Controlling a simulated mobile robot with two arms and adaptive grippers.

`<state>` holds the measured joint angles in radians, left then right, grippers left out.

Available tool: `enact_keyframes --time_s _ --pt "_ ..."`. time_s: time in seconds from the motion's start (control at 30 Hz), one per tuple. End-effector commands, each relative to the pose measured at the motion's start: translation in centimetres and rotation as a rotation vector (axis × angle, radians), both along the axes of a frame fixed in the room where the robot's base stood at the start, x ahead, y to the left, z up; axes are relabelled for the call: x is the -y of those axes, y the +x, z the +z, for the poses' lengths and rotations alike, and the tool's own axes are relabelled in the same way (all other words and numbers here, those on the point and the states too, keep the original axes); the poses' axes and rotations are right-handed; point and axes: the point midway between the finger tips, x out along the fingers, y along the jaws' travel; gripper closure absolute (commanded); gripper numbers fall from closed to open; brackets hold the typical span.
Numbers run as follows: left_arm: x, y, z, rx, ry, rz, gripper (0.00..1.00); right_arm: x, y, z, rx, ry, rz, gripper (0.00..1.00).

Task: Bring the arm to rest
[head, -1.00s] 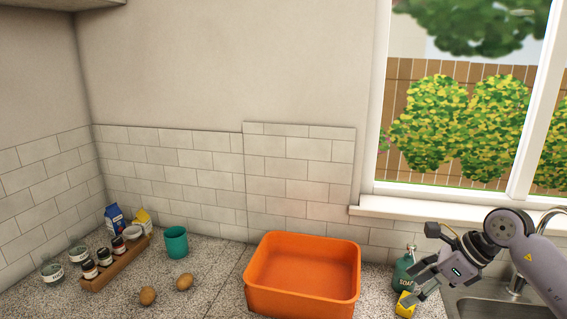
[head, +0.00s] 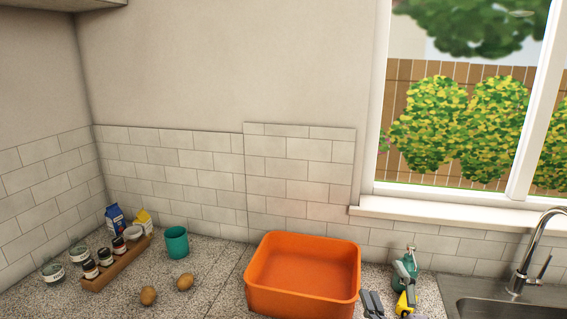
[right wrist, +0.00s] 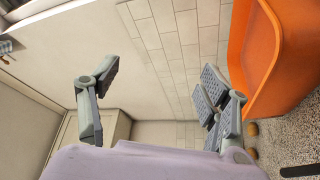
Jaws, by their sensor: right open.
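My right gripper (head: 391,301) is at the bottom edge of the head view, just right of the orange tub (head: 300,305) and in front of the soap bottle. Only its fingertips show there. In the right wrist view my right gripper (right wrist: 155,82) has its fingers spread wide with nothing between them. The orange tub (right wrist: 285,75) stands beside the right-hand fingers in that view, and I cannot tell whether they touch. My left gripper is not in view.
A green soap bottle (head: 407,264) and a yellow item (head: 404,303) stand between tub and sink (head: 490,295).

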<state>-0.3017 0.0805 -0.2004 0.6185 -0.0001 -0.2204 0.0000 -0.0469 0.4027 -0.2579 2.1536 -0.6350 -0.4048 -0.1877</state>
Motion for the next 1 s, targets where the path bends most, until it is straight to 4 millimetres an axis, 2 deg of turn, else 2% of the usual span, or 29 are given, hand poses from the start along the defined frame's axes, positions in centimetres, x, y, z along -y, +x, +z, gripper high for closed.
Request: enact_keyframes --time_s 0.03,0.1,0.2,0.3,0.4,0.5,0.77,0.8,1.0 --pt "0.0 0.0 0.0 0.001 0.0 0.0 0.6 1.3 -1.4 -3.2 -0.131 0.123 -0.07 0.29" --pt "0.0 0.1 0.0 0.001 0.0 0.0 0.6 2.8 -3.7 -7.7 -0.315 0.279 -0.167 0.29" --pt "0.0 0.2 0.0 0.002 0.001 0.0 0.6 3.8 -8.1 -13.6 -0.567 0.459 -0.289 0.29" --pt "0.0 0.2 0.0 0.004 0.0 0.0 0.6 3.7 -12.6 -17.9 -0.775 0.584 -0.38 0.29" --pt "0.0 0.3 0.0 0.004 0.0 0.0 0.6 3.1 -16.6 -20.7 -0.937 0.669 -0.448 0.29" --pt "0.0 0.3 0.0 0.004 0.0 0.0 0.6 2.4 -20.2 -22.5 -1.074 0.73 -0.501 0.29" --pt "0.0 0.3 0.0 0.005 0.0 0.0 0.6 0.3 -28.6 -25.0 -1.37 0.836 -0.608 0.29" --pt "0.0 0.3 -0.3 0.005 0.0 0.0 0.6 0.2 -29.0 -26.0 -1.393 0.839 -0.617 0.29" --pt "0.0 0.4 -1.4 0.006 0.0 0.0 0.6 0.1 -27.6 -32.5 -1.405 0.827 -0.625 0.29"
